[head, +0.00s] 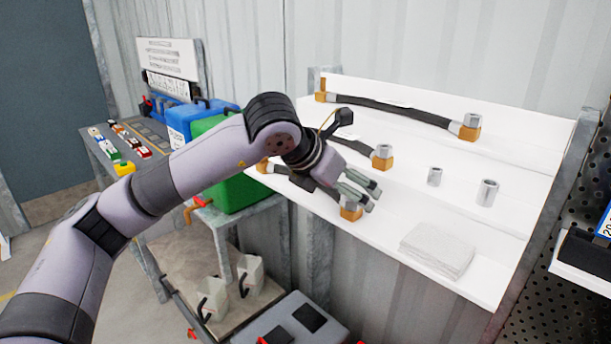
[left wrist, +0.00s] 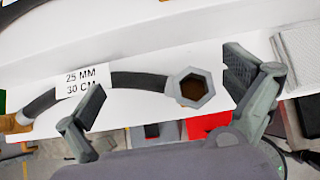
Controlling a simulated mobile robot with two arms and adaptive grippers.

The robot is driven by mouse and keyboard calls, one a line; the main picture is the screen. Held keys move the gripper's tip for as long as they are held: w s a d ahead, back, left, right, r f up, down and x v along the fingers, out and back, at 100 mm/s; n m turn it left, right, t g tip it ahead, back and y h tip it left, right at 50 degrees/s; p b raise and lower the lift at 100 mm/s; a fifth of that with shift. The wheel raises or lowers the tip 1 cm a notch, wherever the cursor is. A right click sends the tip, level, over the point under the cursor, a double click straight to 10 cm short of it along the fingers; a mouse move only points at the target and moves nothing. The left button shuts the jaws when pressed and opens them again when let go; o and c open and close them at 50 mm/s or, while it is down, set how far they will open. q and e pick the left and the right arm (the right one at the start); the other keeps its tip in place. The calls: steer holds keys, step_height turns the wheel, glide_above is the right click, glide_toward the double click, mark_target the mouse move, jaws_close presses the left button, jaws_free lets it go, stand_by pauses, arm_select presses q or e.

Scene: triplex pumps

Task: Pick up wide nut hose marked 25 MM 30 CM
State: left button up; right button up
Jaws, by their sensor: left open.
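The hose marked 25 MM 30 CM shows in the left wrist view as a black curved hose (left wrist: 139,80) with a white label (left wrist: 82,80). A wide grey hex nut (left wrist: 191,88) with an orange-brown inside is at its right end. In the head view its orange and silver end fitting (head: 350,212) shows on the lowest shelf, and my arm hides much of the hose. My left gripper (head: 371,192) is open and empty above that end. In the left wrist view its fingers (left wrist: 168,80) lie either side of the nut end and hose. My right gripper is not in view.
A longer hose (head: 400,110) lies on the top shelf, and another hose (head: 362,143) on the middle one. Two loose metal fittings (head: 434,176) (head: 488,192) and folded white cloths (head: 438,250) are to the right. A green box (head: 240,192) stands left.

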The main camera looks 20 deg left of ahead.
arm_select(q)
steer(key=shift+w+d+f, duration=0.1)
steer(key=shift+w+f, duration=0.15)
steer(key=shift+f, duration=0.05)
steer(key=shift+s, duration=0.1)
steer(key=shift+c, duration=0.2)
steer(key=c, duration=0.9)
steer(key=shift+s, duration=0.1)
jaws_close()
